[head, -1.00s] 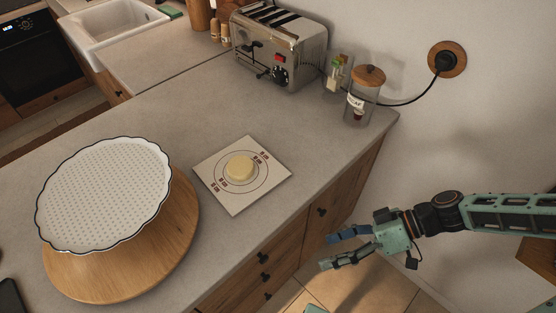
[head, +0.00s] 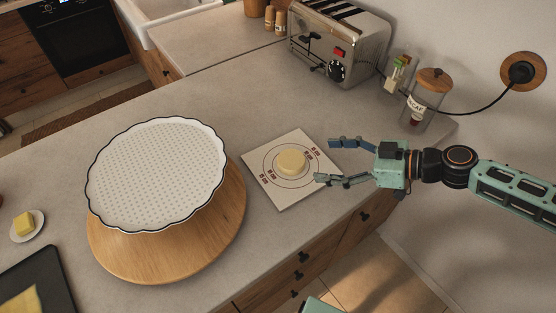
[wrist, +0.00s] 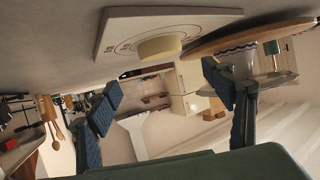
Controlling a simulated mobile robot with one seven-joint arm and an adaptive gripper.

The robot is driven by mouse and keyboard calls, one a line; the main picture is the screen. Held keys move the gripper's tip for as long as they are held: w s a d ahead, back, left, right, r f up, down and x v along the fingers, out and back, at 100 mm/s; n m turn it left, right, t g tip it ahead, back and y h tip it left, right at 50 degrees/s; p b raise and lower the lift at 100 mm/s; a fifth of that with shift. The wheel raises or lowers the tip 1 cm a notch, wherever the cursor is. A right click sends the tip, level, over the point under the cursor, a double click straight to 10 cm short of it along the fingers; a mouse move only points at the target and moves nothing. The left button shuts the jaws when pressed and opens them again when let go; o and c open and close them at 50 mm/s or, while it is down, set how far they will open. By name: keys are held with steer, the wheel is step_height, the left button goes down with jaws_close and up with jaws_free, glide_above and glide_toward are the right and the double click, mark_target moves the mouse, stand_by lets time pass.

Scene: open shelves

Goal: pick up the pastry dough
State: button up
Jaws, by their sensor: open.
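The pastry dough (head: 291,161) is a small pale yellow round on a white square mat (head: 275,198) with printed rings, lying on the counter. My gripper (head: 325,161) is open and empty, just right of the dough, with its fingers pointing left. The lower finger's tip overlaps the mat's right edge in the head view. In the wrist view the dough (wrist: 160,47) appears near the top, on the mat (wrist: 112,32), ahead of and between the two spread fingers (wrist: 165,95). The fingers do not appear to touch the dough.
A toaster (head: 338,45), a glass jar (head: 424,100) and a small bottle (head: 397,75) stand at the back. A butter plate (head: 26,226) is far left. Counter between mat and toaster is clear.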

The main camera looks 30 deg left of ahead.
mark_target(290, 158)
steer(key=x, duration=0.5)
steer(key=shift+a+p, duration=0.1)
steer(key=shift+p, duration=0.25)
steer(key=p+x, duration=0.1)
steer(key=x, duration=0.3)
steer(key=shift+s+a+f, duration=0.15)
steer(key=shift+a+f, duration=0.3)
steer(key=shift+a, duration=0.15)
steer(key=c, duration=1.4)
steer(key=shift+o, duration=0.2)
steer(key=shift+r+p, duration=0.15)
steer(key=shift+p, duration=0.15)
